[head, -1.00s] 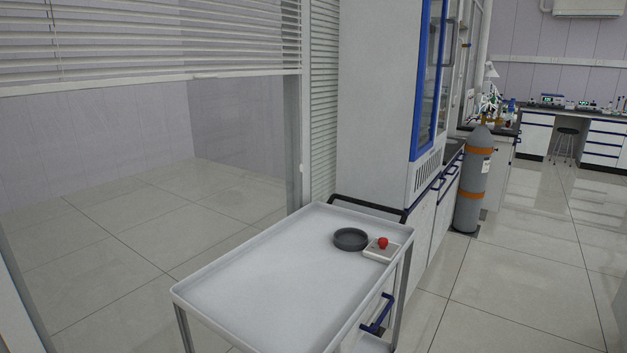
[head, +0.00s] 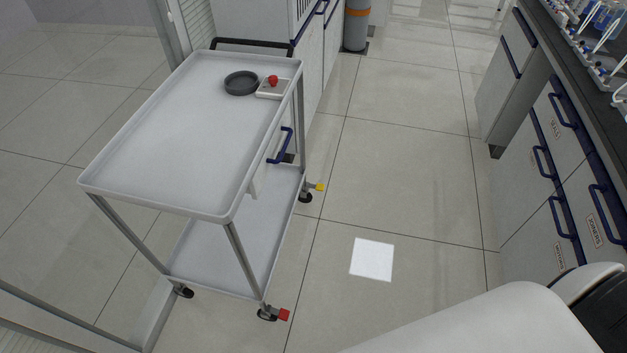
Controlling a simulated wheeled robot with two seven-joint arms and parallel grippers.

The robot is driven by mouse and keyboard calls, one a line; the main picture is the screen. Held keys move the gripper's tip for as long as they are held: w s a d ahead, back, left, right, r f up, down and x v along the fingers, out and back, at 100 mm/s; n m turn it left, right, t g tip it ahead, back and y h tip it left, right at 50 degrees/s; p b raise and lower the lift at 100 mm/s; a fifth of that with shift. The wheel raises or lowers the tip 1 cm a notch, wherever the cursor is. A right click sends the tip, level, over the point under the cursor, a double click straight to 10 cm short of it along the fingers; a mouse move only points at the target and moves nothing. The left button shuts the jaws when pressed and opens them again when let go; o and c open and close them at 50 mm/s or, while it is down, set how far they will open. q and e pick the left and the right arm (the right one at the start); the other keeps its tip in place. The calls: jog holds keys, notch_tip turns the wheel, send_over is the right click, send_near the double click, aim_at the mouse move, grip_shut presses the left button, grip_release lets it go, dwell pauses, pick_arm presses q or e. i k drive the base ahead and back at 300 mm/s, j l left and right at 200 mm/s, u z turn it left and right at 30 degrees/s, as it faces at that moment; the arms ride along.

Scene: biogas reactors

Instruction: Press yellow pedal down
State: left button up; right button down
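A small yellow pedal (head: 319,187) sticks out to the right from the caster at the cart's far right leg, low near the floor. A red pedal (head: 284,314) sits on the caster at the near right leg. The white two-tier cart (head: 165,140) stands on the tiled floor at the left. Part of my own white arm shows at the bottom right. Neither gripper is in view.
A dark round dish (head: 241,83) and a white box with a red button (head: 273,81) stand on the cart's top. A lab bench with drawers (head: 565,150) lines the right. A white square (head: 372,259) marks the open floor between.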

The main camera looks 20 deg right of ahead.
aim_at(319, 187)
jog(key=i+l, duration=0.25)
jog(key=l, duration=0.15)
jog(key=i+l, duration=0.55)
jog(key=l, duration=0.3)
jog(key=i+l, duration=0.55)
jog(key=l, duration=0.25)
jog(key=u, duration=0.05)
